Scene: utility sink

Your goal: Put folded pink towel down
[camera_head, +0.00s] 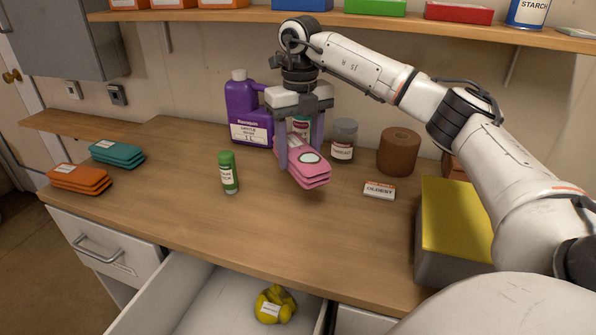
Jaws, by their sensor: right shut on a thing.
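The folded pink towel (309,174) is a small layered stack with a white oval mark on top, in the middle of the head view. My right gripper (301,153) comes down from above and is shut on the towel, with one finger at its left side and one at its far right. The towel tilts down toward the front right. It appears at or just above the wooden counter (180,205); I cannot tell whether it touches. My left gripper is not in view.
A purple bottle (246,108) and a jar (343,141) stand behind the towel. Folded orange (79,179) and teal (117,154) towels lie far left. An open drawer (215,300) is in front.

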